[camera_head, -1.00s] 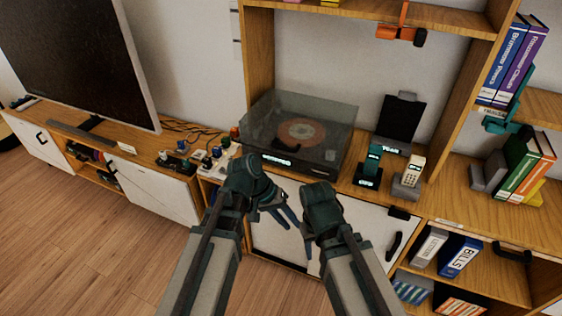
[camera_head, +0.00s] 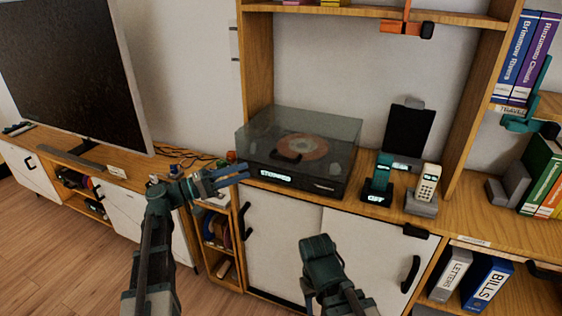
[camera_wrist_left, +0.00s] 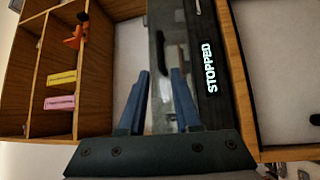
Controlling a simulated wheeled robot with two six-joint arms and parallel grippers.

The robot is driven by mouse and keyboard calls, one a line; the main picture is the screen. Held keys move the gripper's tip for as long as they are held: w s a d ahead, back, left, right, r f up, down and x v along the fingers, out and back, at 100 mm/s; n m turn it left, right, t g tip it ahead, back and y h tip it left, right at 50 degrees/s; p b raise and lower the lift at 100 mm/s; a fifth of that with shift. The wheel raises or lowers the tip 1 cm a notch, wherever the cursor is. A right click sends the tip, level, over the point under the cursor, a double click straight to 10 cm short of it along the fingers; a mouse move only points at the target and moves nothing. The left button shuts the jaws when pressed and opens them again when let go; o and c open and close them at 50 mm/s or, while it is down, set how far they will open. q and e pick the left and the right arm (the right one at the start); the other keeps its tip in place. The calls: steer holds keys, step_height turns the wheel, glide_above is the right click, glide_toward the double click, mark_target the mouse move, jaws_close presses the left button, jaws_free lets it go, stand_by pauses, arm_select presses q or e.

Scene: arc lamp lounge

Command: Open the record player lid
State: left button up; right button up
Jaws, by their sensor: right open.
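The record player (camera_head: 330,185) stands on the wooden cabinet, and its display reads "STOPPED". Its smoky see-through lid (camera_head: 325,127) is down over an orange-centred record, with a dark handle (camera_head: 287,158) towards the front. My left gripper (camera_head: 245,173) is at the player's front left corner, blue fingers pointing towards it. In the left wrist view its fingers (camera_wrist_left: 160,80) are apart with nothing held between them, and the player's display (camera_wrist_left: 208,68) is to their right. My right gripper (camera_head: 318,250) is low in front of the cabinet doors; its fingers are hidden.
Right of the player stand a dark device (camera_head: 378,180), a cordless phone (camera_head: 426,185) and a black stand (camera_head: 408,135). A television (camera_head: 75,75) is on the left. A shelf with an orange holder (camera_head: 400,28) is above the player, with open space between.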

mark_target(281, 157)
arm_select(q)
steer(key=p+x, duration=0.1)
steer(key=x, duration=1.2)
steer(key=shift+s, duration=0.1)
steer(key=shift+c, duration=0.3)
jaws_close()
stand_by(0.6)
